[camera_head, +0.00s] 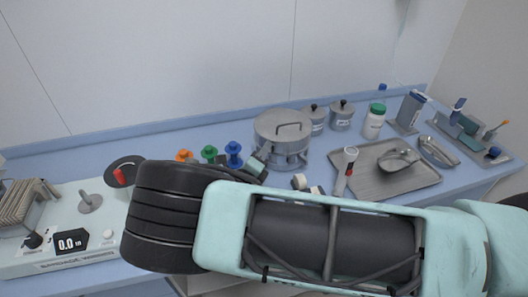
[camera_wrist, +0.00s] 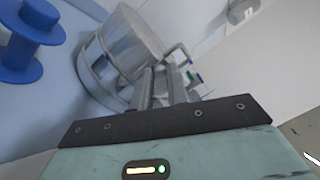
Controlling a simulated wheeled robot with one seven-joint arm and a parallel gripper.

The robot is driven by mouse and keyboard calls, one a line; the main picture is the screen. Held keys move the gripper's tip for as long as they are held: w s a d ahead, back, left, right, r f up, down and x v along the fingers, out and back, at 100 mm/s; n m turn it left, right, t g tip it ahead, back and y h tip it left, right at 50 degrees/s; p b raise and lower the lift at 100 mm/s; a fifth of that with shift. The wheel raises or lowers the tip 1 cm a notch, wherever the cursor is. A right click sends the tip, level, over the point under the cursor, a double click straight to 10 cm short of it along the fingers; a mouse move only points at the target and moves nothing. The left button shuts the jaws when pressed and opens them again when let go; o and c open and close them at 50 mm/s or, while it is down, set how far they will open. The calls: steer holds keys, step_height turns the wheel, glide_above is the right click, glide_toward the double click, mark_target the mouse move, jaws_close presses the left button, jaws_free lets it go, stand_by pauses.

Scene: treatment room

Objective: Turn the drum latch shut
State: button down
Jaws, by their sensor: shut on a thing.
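In the wrist view the drum (camera_wrist: 128,42) is tilted and close, just beyond my fingers. My gripper (camera_wrist: 163,72) is at the drum's side, its two grey fingers close together and shut on the drum latch. The latch is mostly hidden between and behind the fingers, so its exact angle cannot be told. In the head view my arm covers much of the area before the drum.
Blue, green and orange spools stand left of the drum; the blue spool (camera_wrist: 30,38) is near my gripper. Lidded jars (camera_head: 341,115) stand behind right. A metal tray (camera_head: 415,184) with a dish lies right. A bandage winder (camera_head: 60,265) sits left.

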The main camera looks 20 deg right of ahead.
steer(key=shift+a, duration=0.1)
steer(key=c, duration=1.4)
jaws_free()
steer(key=shift+o, duration=0.2)
steer(key=b+v, duration=0.5)
steer(key=v, duration=1.1)
steer(key=shift+s+b, duration=0.1)
steer(key=shift+b, duration=0.25)
steer(key=shift+s+a, duration=0.4)
steer(key=shift+s, duration=0.05)
steer(key=shift+r, duration=0.1)
